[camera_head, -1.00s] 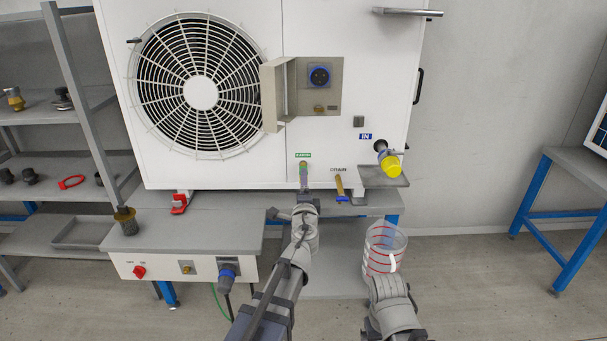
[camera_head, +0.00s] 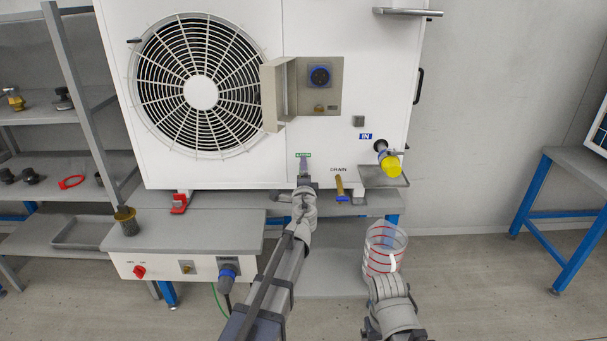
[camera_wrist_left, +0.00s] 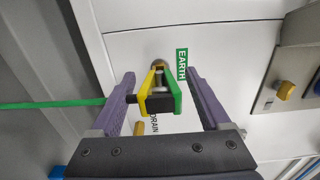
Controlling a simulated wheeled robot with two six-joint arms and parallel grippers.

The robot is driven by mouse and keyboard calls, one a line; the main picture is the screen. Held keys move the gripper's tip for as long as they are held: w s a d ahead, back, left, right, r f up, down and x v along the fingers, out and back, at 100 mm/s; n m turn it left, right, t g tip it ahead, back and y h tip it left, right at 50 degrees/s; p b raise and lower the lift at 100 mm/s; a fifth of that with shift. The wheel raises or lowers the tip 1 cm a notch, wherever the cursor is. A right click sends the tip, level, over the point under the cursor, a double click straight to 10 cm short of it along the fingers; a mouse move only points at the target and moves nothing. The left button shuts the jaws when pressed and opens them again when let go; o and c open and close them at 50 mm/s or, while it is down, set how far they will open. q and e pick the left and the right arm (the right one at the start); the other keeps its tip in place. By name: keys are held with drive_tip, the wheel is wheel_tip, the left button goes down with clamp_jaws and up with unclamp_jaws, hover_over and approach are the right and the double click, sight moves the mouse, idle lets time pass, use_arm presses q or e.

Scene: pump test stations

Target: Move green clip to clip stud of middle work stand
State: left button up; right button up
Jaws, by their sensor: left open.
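The green clip (camera_wrist_left: 158,92), green and yellow with a dark block, sits at the stud (camera_wrist_left: 158,64) beside the EARTH label in the left wrist view. A green cable runs from it to the left. My left gripper (camera_wrist_left: 162,84) is open, one finger on each side of the clip, with visible gaps. In the head view my left gripper (camera_head: 307,172) is just below the EARTH label and hides the clip. The work stand (camera_head: 190,229) has a brass stud (camera_head: 187,267) on its white front panel. My right arm ends at a clear red-striped jar; its fingers are hidden.
The white fan unit (camera_head: 345,25) stands behind. The jar (camera_head: 385,246) is at right. A blue plug (camera_head: 228,270) and red switch (camera_head: 138,272) are on the front panel. A yellow-capped valve (camera_head: 389,163) and the yellow DRAIN handle (camera_head: 340,187) are right of the left gripper.

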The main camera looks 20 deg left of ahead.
use_arm(q)
drive_tip(key=shift+c, duration=0.2)
idle(0.6)
clamp_jaws()
idle(0.4)
drive_tip(key=shift+s, duration=0.2)
drive_tip(key=shift+v, duration=2.8)
